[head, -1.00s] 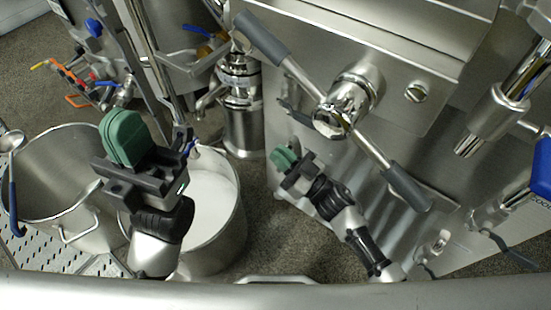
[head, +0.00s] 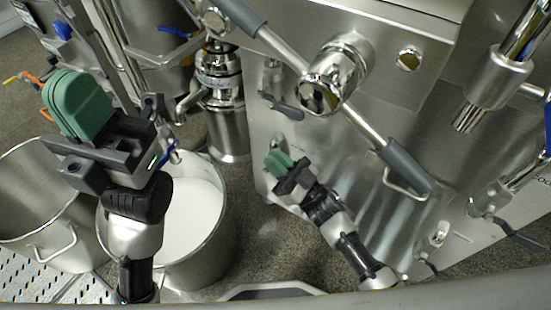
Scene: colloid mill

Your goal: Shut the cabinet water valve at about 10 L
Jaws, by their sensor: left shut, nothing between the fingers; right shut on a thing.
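The steel cabinet (head: 395,205) stands right of centre. A small valve with a dark lever (head: 284,107) is on its panel. My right gripper (head: 279,161) is below that lever, close against the panel. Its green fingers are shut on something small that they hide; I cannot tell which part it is. My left gripper (head: 78,103) has its green fingers shut and empty, raised at the left in front of the pots. A steel pot (head: 225,225) holding white liquid (head: 190,208) stands below the mill outlet. No litre marking is readable.
A large crossbar handle with grey grips (head: 408,165) juts from the cabinet above my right arm. An empty-looking steel pot (head: 40,195) stands at the left by a perforated platform (head: 35,278). A steel pipe (head: 495,85) hangs at the right.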

